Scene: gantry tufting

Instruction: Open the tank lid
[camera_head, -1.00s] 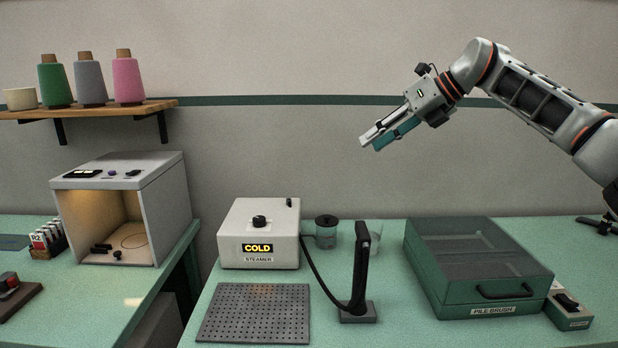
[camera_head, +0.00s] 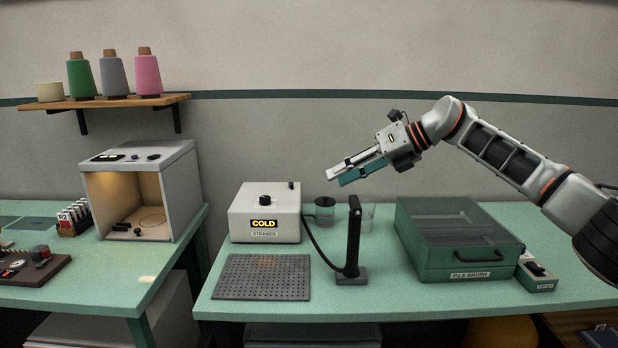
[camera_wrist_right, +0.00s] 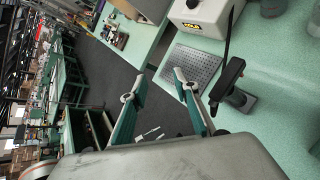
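The steamer (camera_head: 264,215) is a pale box with a black knob (camera_head: 265,201) on top and a display reading COLD. A small clear jar with a dark round lid (camera_head: 324,201) stands at its right rear; I cannot tell which of these is the tank lid. My right gripper (camera_head: 337,176) is in the air above and slightly right of the jar, touching nothing. In the right wrist view its fingers (camera_wrist_right: 160,78) are apart and empty, and the steamer (camera_wrist_right: 204,14) shows at the top. My left gripper is out of view.
A black upright wand (camera_head: 353,235) with a cable stands before the jar. A clear cup (camera_head: 365,217) is behind it. A green PILE BRUSH box (camera_head: 468,274) is at right. A perforated plate (camera_head: 262,278) lies in front of the steamer.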

